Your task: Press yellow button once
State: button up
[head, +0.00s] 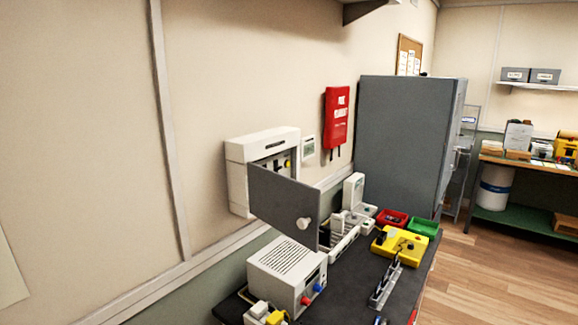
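A white wall box (235,180) hangs above the bench with its grey door (280,205) swung open. Inside it, a small yellow spot (288,163) shows just above the door's top edge; it looks like a yellow button, but it is too small to be sure. The door hides the lower part of the box's inside. A yellow device (403,243) lies on the bench; its top details are too small to tell. My gripper is not in view.
The dark bench (350,285) holds a white instrument (285,272) with red and blue knobs, a red tray (391,218) and a green tray (422,227). The open door juts out over the bench. A grey cabinet (405,140) stands behind. Wooden floor at right is clear.

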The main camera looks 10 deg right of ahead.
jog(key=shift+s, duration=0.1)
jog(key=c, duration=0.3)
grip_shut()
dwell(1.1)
